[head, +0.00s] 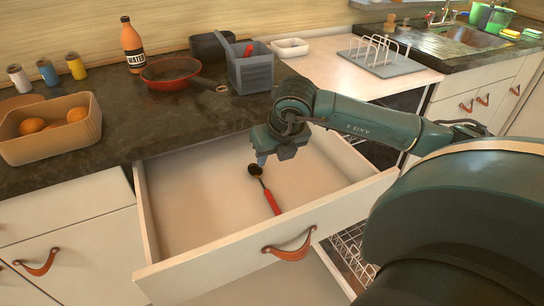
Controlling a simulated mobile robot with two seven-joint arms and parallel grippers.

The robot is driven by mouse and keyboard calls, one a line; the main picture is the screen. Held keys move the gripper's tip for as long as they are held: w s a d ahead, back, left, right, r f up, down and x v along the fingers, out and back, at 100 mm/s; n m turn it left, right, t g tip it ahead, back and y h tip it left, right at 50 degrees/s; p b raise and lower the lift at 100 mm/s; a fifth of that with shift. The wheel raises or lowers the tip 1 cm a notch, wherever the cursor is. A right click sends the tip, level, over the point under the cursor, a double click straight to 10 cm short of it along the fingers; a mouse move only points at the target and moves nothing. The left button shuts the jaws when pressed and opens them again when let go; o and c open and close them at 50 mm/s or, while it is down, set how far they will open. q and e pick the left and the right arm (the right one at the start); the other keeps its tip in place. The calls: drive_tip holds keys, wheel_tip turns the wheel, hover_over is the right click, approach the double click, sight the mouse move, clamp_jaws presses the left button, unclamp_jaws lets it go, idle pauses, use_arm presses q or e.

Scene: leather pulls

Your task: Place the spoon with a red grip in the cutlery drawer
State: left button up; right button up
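The spoon with a red grip (271,201) is inside the open cutlery drawer (205,249). Its dark bowl points to the back and its red grip to the drawer front. It appears to lie on the pale drawer floor. My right gripper (261,161) reaches in from the right and points down just above the spoon's dark bowl. Its fingertips are small and overlap in this view, so I cannot tell the gap between them or whether they touch the spoon. My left gripper is out of view.
A grey holder (250,74), a red pan (170,71), a water bottle (132,46) and a box of oranges (50,133) stand on the dark counter. A dish rack (383,58) is at the back right. The drawer floor left of the spoon is bare.

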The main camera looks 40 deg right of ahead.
drive_tip(key=v, duration=1.1)
drive_tip(key=shift+f, duration=0.1)
